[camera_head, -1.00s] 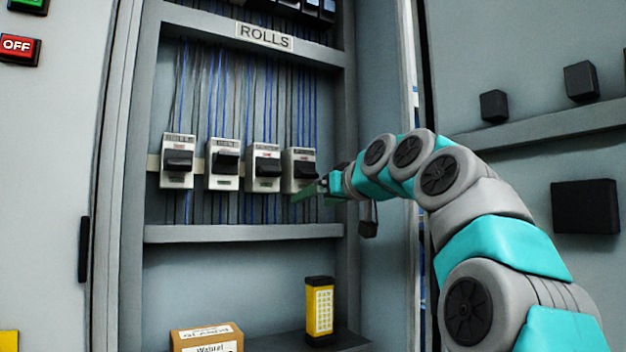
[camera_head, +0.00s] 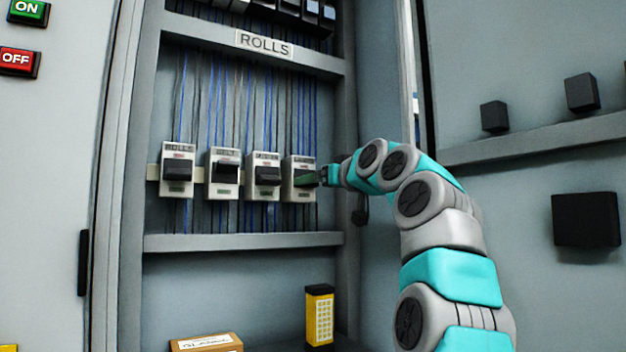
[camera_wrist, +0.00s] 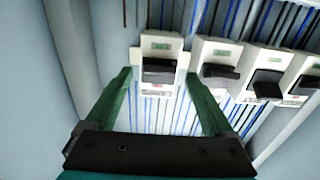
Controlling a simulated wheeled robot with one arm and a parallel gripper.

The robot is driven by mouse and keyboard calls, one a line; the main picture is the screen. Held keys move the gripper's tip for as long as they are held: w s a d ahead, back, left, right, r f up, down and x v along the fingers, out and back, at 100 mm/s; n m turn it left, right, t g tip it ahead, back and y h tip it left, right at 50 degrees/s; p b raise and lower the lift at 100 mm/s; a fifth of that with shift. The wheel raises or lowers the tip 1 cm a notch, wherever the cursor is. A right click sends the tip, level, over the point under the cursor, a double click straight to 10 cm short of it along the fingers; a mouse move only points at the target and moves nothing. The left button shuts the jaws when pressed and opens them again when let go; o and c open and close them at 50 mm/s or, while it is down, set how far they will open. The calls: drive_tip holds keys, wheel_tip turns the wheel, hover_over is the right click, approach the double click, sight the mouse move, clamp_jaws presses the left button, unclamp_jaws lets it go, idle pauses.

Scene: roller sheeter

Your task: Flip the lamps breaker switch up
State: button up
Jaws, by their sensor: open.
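Several breakers sit in a row on the cabinet's middle shelf section. The rightmost breaker (camera_head: 300,188) is a white block with a black lever, partly covered by my gripper (camera_head: 308,179). Its label is too small to read surely. In the wrist view, the breaker in front of my gripper (camera_wrist: 159,74) shows its black lever (camera_wrist: 159,71) between the two green fingers. The fingers are apart with nothing held; I cannot tell whether they touch the breaker. The other breakers (camera_head: 224,173) are to the left in the head view and to the right in the wrist view.
A ROLLS sign (camera_head: 264,44) is above the row. A shelf edge (camera_head: 240,241) runs below it. A yellow device (camera_head: 319,318) and a cardboard box (camera_head: 207,343) are lower down. The cabinet's side wall (camera_head: 378,130) is close on the right.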

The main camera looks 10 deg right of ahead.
drive_tip(key=shift+p+x, duration=0.5)
drive_tip(key=shift+x, duration=0.8)
drive_tip(key=shift+c, duration=0.4)
drive_tip(key=c, duration=1.3)
drive_tip(key=p, duration=0.2)
drive_tip(key=g+p, duration=0.1)
drive_tip(key=p, duration=0.1)
drive_tip(key=shift+r+g+h, duration=0.2)
drive_tip(key=shift+g+h, duration=0.1)
drive_tip(key=o, duration=1.4)
drive_tip(key=shift+s, duration=0.1)
